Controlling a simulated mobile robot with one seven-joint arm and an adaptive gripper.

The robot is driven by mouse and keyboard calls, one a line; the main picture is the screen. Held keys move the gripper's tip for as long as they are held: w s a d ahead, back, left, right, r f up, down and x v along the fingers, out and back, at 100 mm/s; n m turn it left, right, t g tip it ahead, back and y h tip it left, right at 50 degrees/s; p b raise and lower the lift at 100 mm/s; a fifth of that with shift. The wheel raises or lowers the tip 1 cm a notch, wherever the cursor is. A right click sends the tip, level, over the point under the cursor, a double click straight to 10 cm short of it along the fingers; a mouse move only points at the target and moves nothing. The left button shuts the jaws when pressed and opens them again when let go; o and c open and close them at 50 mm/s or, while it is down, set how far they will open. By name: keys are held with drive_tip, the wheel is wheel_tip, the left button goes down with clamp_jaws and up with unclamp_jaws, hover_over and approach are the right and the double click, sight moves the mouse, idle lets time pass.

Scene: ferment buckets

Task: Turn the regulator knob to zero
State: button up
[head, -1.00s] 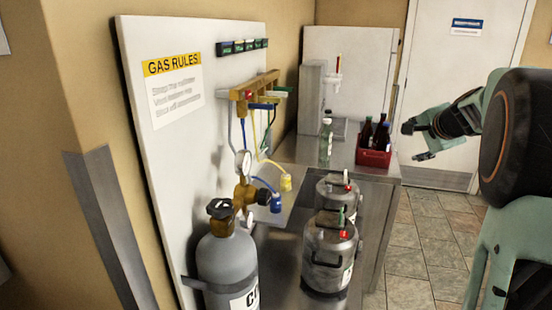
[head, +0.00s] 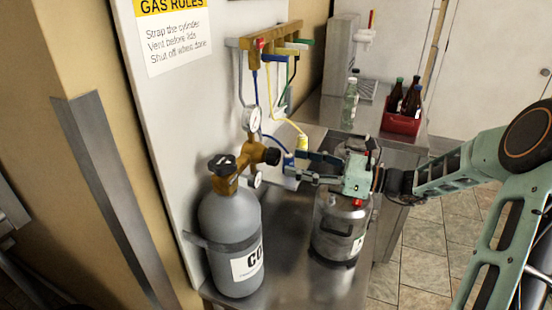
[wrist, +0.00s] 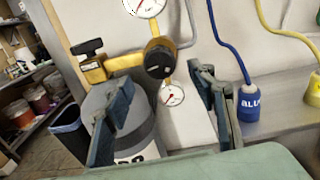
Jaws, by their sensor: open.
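The regulator knob (head: 272,156) is a black ribbed knob on the brass regulator (head: 243,158), on top of the grey gas cylinder (head: 230,220). In the wrist view the knob (wrist: 158,58) faces me, with one white gauge above it and another (wrist: 171,95) below. My gripper (head: 300,165) is to the right of the knob in the head view, fingers pointing at it. In the wrist view my gripper (wrist: 160,105) is open, with the knob beyond and between the spread fingers, apart from them. The knob's markings are too small to read.
A red crate (head: 402,122) of bottles sits at the back. The wall panel is close behind the regulator.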

sight(278, 159)
drive_tip(key=x, duration=0.6)
drive_tip(key=shift+w+a, duration=0.15)
drive_tip(key=shift+a, duration=0.15)
drive_tip(key=c, duration=1.2)
drive_tip(key=shift+f, duration=0.1)
